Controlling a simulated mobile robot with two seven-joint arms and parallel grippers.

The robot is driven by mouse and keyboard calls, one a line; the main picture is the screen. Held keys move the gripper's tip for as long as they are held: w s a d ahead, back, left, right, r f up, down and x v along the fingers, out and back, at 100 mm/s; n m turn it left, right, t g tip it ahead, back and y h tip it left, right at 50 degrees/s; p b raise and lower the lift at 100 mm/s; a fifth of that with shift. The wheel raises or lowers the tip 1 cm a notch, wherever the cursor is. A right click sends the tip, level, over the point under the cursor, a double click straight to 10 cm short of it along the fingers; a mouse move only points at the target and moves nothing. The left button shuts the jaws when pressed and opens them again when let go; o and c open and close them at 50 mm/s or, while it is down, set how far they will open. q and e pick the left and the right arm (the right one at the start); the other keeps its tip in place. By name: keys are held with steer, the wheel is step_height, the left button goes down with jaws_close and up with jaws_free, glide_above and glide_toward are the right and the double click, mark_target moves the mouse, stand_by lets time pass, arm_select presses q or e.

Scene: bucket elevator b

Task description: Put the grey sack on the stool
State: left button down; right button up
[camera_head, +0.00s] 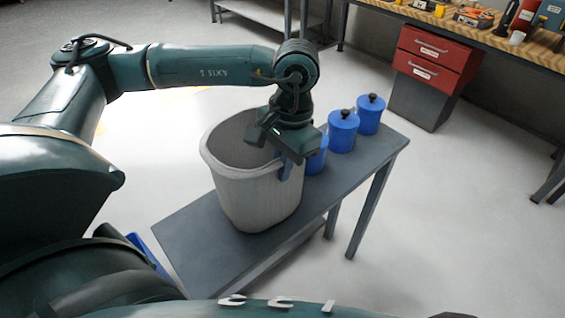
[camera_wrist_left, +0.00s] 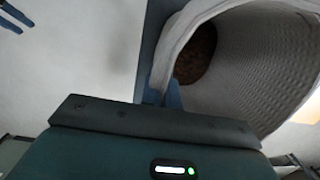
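The grey sack (camera_head: 262,195) is an open-topped, bucket-shaped, light grey container. It appears to stand upright on a low blue-grey bench (camera_head: 190,240), which is the only stool-like thing I see. My left gripper (camera_head: 286,172) is at the sack's right rim, pointing down. In the left wrist view, its two blue fingers (camera_wrist_left: 162,95) sit close together with the sack's rim (camera_wrist_left: 165,60) between them, one inside and one outside. Brown contents (camera_wrist_left: 197,55) show inside the sack.
Several blue canisters stand on the bench to the right of the sack, including one with a black knob (camera_head: 343,130). A red-drawer cabinet (camera_head: 435,60) is under a wooden workbench (camera_head: 460,28) at the back right. Pale floor (camera_head: 450,220) to the right is clear.

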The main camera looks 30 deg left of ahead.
arm_select(q)
steer(key=shift+f+b, duration=0.25)
steer(key=shift+b, duration=0.05)
steer(key=c, duration=1.6)
jaws_free()
steer(key=shift+r, duration=0.1)
steer(key=shift+c, duration=0.2)
arm_select(e)
steer(key=shift+w+a+r, duration=0.1)
steer(key=shift+w+r, duration=0.35)
steer(key=shift+w, duration=0.1)
arm_select(q)
steer(key=shift+r, duration=0.1)
